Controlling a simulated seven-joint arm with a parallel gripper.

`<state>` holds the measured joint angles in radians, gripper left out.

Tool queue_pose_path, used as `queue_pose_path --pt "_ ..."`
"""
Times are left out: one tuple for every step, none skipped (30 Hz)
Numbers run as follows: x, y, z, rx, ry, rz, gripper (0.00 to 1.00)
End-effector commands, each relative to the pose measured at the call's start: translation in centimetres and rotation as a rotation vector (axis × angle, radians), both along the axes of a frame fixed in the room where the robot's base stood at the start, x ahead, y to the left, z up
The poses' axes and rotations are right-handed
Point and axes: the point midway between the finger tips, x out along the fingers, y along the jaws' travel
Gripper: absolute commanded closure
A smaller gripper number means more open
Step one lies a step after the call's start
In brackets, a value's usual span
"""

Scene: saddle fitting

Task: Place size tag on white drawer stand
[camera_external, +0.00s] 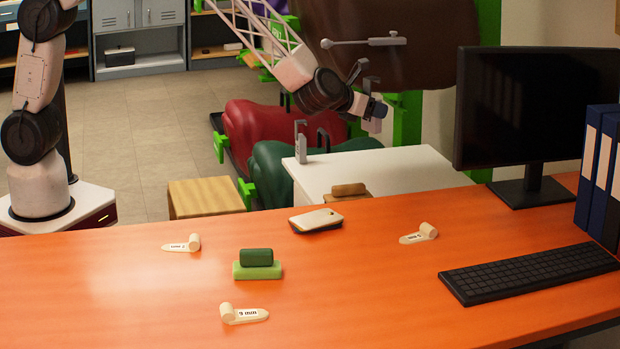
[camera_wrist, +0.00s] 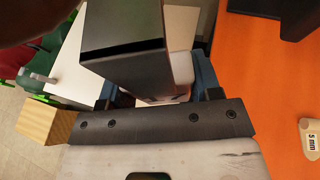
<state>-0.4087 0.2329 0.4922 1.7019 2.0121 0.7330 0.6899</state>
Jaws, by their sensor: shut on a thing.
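My gripper (camera_external: 376,112) is above the white drawer stand (camera_external: 420,168), towards its back edge, and clear of its top. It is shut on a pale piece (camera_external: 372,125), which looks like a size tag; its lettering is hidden. In the wrist view the pale piece (camera_wrist: 182,68) shows between the blue fingers, partly behind a dark block. Three cream size tags lie on the orange desk: one at left (camera_external: 182,246), a 9 mm tag (camera_external: 246,315) at front, and a 5 mm tag (camera_external: 418,237) at right. The 5 mm tag also shows in the wrist view (camera_wrist: 311,140).
A grey clamp-like tool (camera_external: 300,145) stands on the white stand's left end. A brown-topped block (camera_external: 348,190) is by its front edge. A wooden block (camera_external: 205,196) stands left. The monitor (camera_external: 540,110) is right. The stand's middle and right are clear.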

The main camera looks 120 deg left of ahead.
Motion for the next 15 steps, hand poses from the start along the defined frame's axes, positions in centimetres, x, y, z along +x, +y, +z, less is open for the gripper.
queue_pose_path --pt "-1.0 1.2 0.0 -0.001 0.0 0.011 0.67" --pt "-1.5 1.8 -0.1 -0.002 0.001 0.015 0.67" --pt "-2.0 2.4 -0.1 -0.002 0.002 0.019 0.67" --pt "-2.5 2.9 -0.1 -0.003 0.003 0.023 0.67" --pt "-2.9 3.4 -0.2 -0.004 0.003 0.027 0.67" --pt "-3.4 3.9 -0.2 -0.004 0.003 0.032 0.67" --pt "-3.7 4.3 -0.2 -0.005 0.005 0.035 0.67" --pt "-4.1 4.7 -0.2 -0.005 0.004 0.037 0.67" --pt "-4.5 5.2 -0.2 -0.004 0.005 0.041 0.67" --pt "-4.8 5.5 -0.2 -0.004 0.005 0.044 0.67" --pt "-5.1 5.8 -0.2 -0.004 0.005 0.046 0.67" --pt "-5.5 6.2 -0.2 -0.005 0.006 0.05 0.67" --pt "-5.8 6.5 -0.2 -0.006 0.005 0.053 0.67" --pt "-6.1 6.8 -0.2 -0.006 0.006 0.056 0.67" --pt "-6.5 7.2 -0.2 -0.007 0.006 0.06 0.67"
